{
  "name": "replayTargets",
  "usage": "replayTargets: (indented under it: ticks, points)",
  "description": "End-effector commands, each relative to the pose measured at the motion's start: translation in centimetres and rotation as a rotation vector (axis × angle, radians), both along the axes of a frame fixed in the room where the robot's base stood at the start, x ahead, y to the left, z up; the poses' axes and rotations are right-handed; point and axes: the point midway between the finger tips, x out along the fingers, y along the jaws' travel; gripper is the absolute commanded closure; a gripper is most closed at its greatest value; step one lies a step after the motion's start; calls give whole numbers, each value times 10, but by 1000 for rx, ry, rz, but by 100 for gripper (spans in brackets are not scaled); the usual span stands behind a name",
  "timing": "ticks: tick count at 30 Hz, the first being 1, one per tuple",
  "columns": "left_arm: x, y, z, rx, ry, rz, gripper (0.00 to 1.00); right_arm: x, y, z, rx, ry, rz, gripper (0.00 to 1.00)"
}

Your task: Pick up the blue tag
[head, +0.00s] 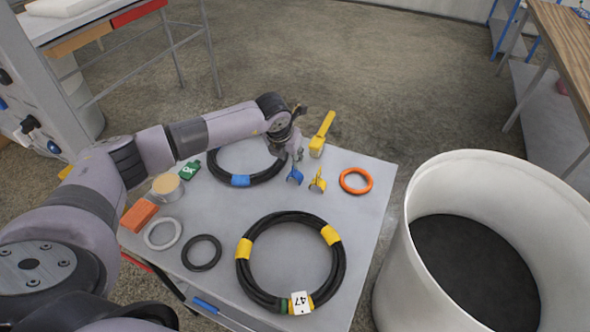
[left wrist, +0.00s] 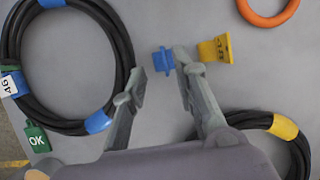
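The blue tag (head: 295,177) is a small blue piece on the grey table top (head: 212,224), next to a similar yellow tag (head: 318,183). In the left wrist view, the blue tag (left wrist: 162,61) shows between my fingertips, with the yellow tag (left wrist: 216,49) just to its right. My left gripper (head: 290,156) is above the table near the blue tag. In the left wrist view, my left gripper (left wrist: 160,70) has its fingers apart and holds nothing. I cannot tell how high the fingertips are above the tag. My right gripper is not in view.
A blue-banded black hose coil (head: 240,181) lies left of the tag, and a yellow-banded coil (head: 242,249) lies nearer. An orange ring (head: 356,181), a yellow tool (head: 321,133) and a green OK tag (head: 188,171) are nearby. A large white bin (head: 411,285) stands at right.

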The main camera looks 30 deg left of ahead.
Motion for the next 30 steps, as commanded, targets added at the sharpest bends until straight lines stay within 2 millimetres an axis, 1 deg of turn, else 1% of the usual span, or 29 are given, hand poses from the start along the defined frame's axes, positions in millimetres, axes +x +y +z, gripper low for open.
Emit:
replayTargets:
  ticks: [1,3,8,9,12,15,21,30]
  points:
    - [1,0,-2,1,1,0,73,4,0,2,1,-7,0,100]
    - [3,-1,-7,1,2,0,73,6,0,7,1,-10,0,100]
    - [10,-7,-28,1,3,-1,73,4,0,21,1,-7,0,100]
    - [13,-6,-35,0,2,1,73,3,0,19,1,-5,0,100]
    - [17,-5,-45,0,1,1,73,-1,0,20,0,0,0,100]
    - [18,-4,-49,1,0,0,73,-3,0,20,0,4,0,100]
    - [19,-4,-50,1,0,0,73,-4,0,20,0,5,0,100]
    - [19,-4,-49,1,0,0,93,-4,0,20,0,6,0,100]
